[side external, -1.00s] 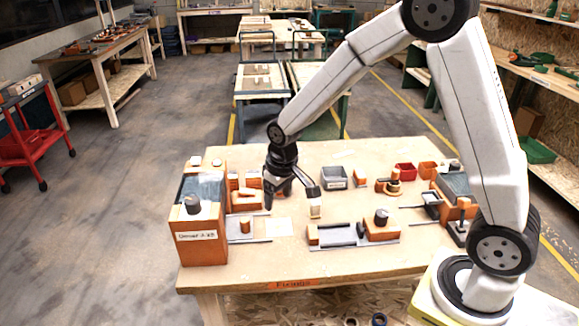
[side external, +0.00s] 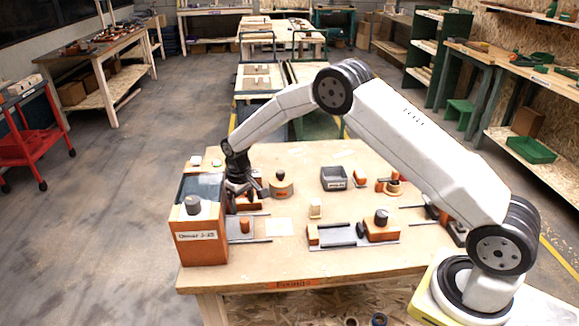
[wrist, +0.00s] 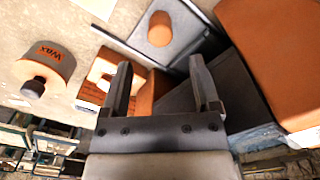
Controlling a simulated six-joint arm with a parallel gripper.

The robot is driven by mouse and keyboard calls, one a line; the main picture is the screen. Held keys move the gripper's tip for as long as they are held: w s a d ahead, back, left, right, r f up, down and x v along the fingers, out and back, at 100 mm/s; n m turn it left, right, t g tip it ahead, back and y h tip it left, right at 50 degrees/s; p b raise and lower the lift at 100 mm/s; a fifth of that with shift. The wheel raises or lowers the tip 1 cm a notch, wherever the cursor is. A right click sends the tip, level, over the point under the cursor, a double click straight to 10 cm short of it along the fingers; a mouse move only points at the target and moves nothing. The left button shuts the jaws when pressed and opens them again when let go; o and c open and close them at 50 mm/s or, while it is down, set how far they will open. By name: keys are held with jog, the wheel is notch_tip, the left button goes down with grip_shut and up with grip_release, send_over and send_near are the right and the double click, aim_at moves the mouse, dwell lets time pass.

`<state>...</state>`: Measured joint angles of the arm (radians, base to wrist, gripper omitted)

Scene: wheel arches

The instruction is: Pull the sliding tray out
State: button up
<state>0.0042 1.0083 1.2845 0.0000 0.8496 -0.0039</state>
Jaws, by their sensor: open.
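The sliding tray appears to be the grey plate (side external: 235,237) with a round orange knob (side external: 244,225), beside the labelled orange housing (side external: 200,246) at the table's left. In the wrist view the plate (wrist: 186,25) and knob (wrist: 160,29) lie at the top, with a dark rail along the plate's edge. My gripper (side external: 243,200) is open and empty, behind the knob in the side view. In the wrist view its fingertips (wrist: 158,68) are apart, with the knob beyond them and nothing between them. I cannot tell their exact height.
An orange and wooden block (wrist: 105,82) lies close to one finger. A round tin marked Wax (wrist: 42,64) stands farther off; it also shows in the side view (side external: 281,188). A grey bin (side external: 334,179) and another railed fixture (side external: 337,236) stand to the right.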

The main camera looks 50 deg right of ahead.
aim_at(244, 219)
jog(key=shift+f, duration=3.85)
grip_shut()
